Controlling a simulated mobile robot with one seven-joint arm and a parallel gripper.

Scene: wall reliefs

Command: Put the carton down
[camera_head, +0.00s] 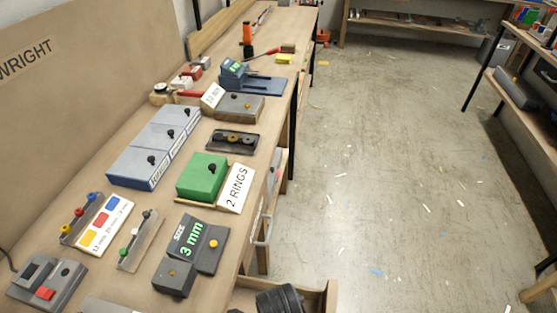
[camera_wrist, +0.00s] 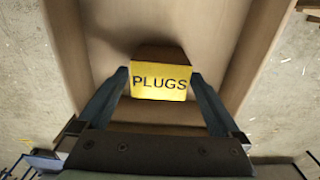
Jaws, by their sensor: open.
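The carton (camera_wrist: 160,92) shows in the wrist view as a brown block with a yellow face marked "PLUGS". It is inside a wooden drawer or tray (camera_wrist: 238,60), against a bare brown floor. My gripper (camera_wrist: 158,78) is open, with one dark finger on each side of the carton. Whether the fingertips touch its sides I cannot tell. The carton's underside is hidden. In the head view an open wooden drawer (camera_head: 328,296) juts out at the bottom, with a dark part of my arm over it; the carton does not show there.
Open floor (camera_head: 400,180) with scraps lies right. Shelving (camera_head: 520,90) stands at far right.

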